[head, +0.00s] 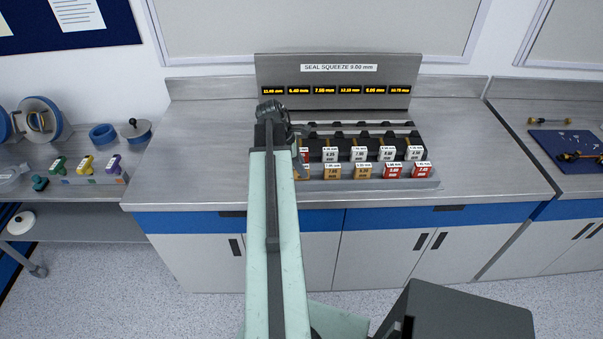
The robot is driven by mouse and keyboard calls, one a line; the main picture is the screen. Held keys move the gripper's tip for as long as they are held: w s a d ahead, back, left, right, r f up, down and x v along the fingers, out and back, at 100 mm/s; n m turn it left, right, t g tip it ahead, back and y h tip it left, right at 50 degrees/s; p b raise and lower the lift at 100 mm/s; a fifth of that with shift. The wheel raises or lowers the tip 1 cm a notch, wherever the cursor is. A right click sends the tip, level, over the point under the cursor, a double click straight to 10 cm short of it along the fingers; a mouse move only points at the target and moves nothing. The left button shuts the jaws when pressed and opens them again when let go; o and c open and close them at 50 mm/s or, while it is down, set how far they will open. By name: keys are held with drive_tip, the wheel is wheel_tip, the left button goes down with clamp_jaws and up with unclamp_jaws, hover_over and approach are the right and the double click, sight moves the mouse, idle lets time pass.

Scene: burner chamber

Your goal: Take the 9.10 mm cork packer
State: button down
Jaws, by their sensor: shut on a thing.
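A grey rack (400,184) on the bench holds small packer blocks with white size labels. The front row has tan, cork-coloured blocks (332,171) and red blocks (393,171). Dark blocks (359,155) with white labels stand in the row behind. The label figures are too small to read surely, so I cannot tell which is 9.10 mm. My gripper (298,148) is at the rack's left end, shut on a small block (304,156) with white and red showing. My arm hides most of it, so its size and whether it is clear of the rack cannot be told.
A grey panel (338,72) reading "SEAL SQUEEZE" with several amber displays stands behind the rack. The bench top (200,150) left of my arm is clear. A left side bench holds coloured blocks (85,165) and a blue ring (103,134). A blue mat (560,140) lies far right.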

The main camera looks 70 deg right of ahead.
wheel_tip(320, 180, up, 10)
drive_tip(key=p, duration=1)
drive_tip(key=shift+r, duration=0.15)
